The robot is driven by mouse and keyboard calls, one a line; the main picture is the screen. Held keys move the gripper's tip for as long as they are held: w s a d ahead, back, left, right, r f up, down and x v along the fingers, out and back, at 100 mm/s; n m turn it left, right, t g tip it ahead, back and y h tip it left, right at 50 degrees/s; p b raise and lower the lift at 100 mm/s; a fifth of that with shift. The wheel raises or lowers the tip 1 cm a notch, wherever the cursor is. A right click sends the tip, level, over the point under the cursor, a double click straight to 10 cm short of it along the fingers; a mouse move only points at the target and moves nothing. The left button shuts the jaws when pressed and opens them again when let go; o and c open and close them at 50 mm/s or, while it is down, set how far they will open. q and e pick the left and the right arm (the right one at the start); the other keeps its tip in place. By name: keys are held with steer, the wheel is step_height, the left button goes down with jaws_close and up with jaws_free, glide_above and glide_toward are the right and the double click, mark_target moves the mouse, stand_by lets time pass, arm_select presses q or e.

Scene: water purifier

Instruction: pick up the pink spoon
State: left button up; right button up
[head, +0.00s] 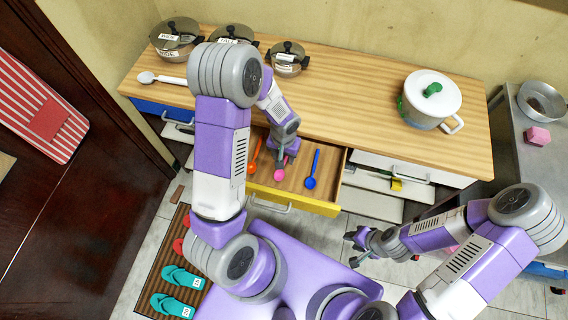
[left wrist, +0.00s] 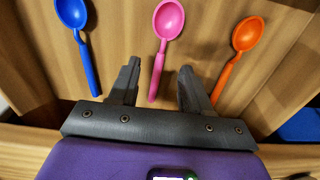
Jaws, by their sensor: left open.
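The pink spoon (head: 279,175) lies in the open yellow-fronted drawer, between the orange spoon (head: 253,161) and the blue spoon (head: 311,178). In the left wrist view the pink spoon (left wrist: 168,22) has its bowl pointing away and its handle running down between my fingers. My left gripper (head: 281,159) is over the drawer, partly hiding the pink handle in the head view. In the left wrist view my left gripper (left wrist: 157,90) is open, with a finger on each side of the handle and gaps on both sides. My right gripper (head: 352,249) is open and empty, in front of the counter.
The drawer's yellow front (head: 292,198) and side walls surround the spoons. Above is the wooden counter (head: 340,85) with several lidded pots, a white ladle (head: 165,79) and a white pot (head: 431,100). Another open drawer (head: 375,182) is to the right.

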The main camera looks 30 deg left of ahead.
arm_select(q)
step_height(320, 180, down, 4)
steer(key=shift+s+f+b, duration=0.1)
steer(key=shift+b, duration=0.45)
steer(key=shift+c, duration=0.3)
jaws_close()
